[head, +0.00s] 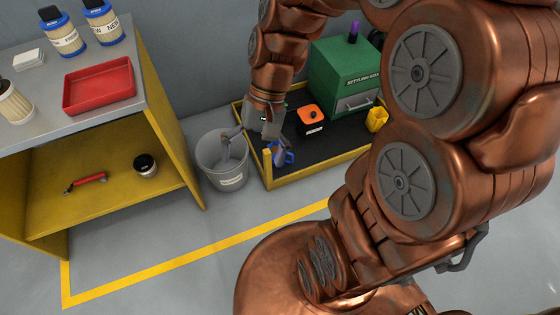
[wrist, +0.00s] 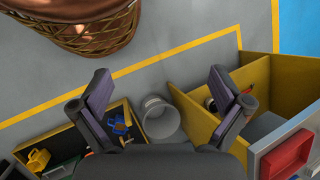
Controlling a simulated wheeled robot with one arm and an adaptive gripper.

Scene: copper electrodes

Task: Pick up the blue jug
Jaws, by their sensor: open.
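The blue jug (head: 287,155) is at the front left corner area of the low black tray with yellow edges, partly covered by my gripper's right finger in the head view. In the wrist view the blue jug (wrist: 120,126) shows small, beside the left finger and partly hidden by it. My gripper (head: 252,150) is open and empty, its fingers spread above the gap between the grey bucket and the tray. The gripper also shows in the wrist view (wrist: 160,82), with the jug outside the space straight between the fingertips.
The grey bucket (head: 209,165) stands left of the tray (head: 335,157). The tray holds an orange-topped black box (head: 311,118), a yellow jug (head: 377,120) and a green settling box (head: 340,75). A yellow shelf bench (head: 175,135) with a red tray (head: 98,86) is at left.

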